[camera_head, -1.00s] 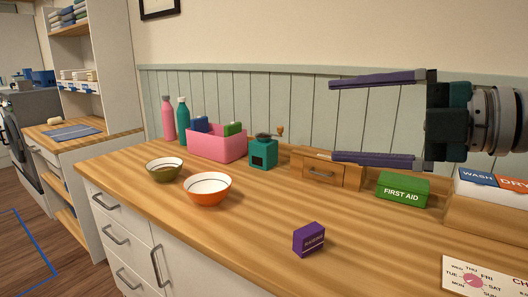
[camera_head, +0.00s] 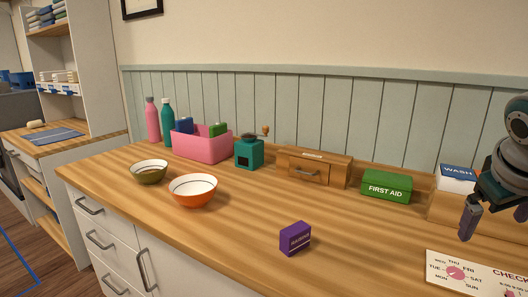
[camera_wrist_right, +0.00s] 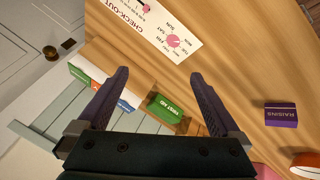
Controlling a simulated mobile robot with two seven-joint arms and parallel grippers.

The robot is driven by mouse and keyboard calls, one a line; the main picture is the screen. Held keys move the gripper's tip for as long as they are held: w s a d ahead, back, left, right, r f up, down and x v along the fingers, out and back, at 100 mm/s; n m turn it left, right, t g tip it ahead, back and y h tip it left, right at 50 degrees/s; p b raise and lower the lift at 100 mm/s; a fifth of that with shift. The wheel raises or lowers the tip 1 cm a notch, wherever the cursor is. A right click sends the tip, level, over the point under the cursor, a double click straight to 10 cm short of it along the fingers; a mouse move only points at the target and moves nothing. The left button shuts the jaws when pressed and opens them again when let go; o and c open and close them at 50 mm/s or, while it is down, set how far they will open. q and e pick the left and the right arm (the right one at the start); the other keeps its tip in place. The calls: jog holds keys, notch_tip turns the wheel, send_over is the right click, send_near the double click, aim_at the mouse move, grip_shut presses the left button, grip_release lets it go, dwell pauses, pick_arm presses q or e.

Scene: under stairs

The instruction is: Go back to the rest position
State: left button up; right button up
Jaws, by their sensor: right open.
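My right gripper (camera_head: 494,220) is at the right edge of the head view, above the counter by the check-out card, and partly cut off by the frame. In the right wrist view its two fingers (camera_wrist_right: 159,74) are spread apart with nothing held between them. A purple raisins box (camera_head: 295,238) stands on the counter to the left of the gripper, apart from it. The same box is at the right in the wrist view (camera_wrist_right: 280,114). My left gripper is in no view.
The wooden counter (camera_head: 240,210) holds an orange bowl (camera_head: 193,190), a green bowl (camera_head: 149,172), a pink bin (camera_head: 203,145), a teal grinder (camera_head: 249,153), a small drawer box (camera_head: 309,170) and a green first aid box (camera_head: 386,186). The check-out card (camera_head: 470,272) lies at the front right.

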jog(key=s+a+f+n+y, duration=0.1)
jog(key=s+a+f+y, duration=0.2)
jog(key=s+a, duration=0.8)
jog(key=s+a+f+n+y, duration=0.25)
jog(key=s+a, duration=0.45)
jog(key=s, duration=0.8)
notch_tip(320, 180, up, 38)
jog(key=p, duration=3.8)
jog(key=shift+s+a+f+m+g, duration=0.15)
jog(key=shift+s+a+m+g, duration=0.15)
jog(key=shift+m+g, duration=0.15)
